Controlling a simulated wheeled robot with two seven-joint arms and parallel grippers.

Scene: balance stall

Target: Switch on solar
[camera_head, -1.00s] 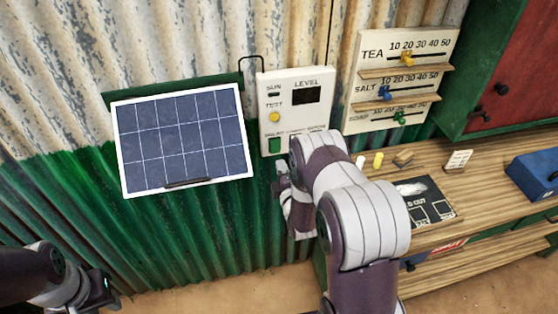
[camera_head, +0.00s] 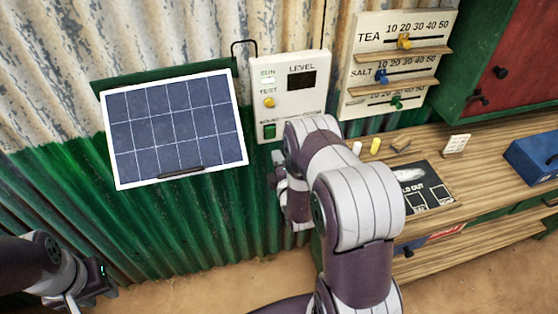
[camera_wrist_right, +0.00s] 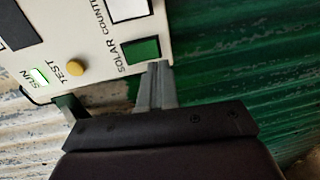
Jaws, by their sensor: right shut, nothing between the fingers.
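The solar control box (camera_head: 312,100) hangs on the wall, with a dark LEVEL display (camera_head: 301,80), a yellow TEST button (camera_head: 269,102) and a green rocker switch (camera_head: 269,131). The SUN lamp (camera_head: 267,80) is lit pale green; it also glows in the right wrist view (camera_wrist_right: 39,75). The green switch (camera_wrist_right: 141,50) sits there beside the SOLAR COUNTER label. My right gripper (camera_head: 279,180) is shut and empty, below the box; in the wrist view its fingertips (camera_wrist_right: 157,70) are close to the switch, contact unclear. My left gripper (camera_head: 103,282) is low at the left, its jaws unclear.
A framed solar panel (camera_head: 175,128) leans on the corrugated wall left of the box. A slider board (camera_head: 365,62) marked TEA and SALT hangs to the right. A wooden counter (camera_head: 480,175) carries small blocks, a dark card and a blue box (camera_head: 535,160).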

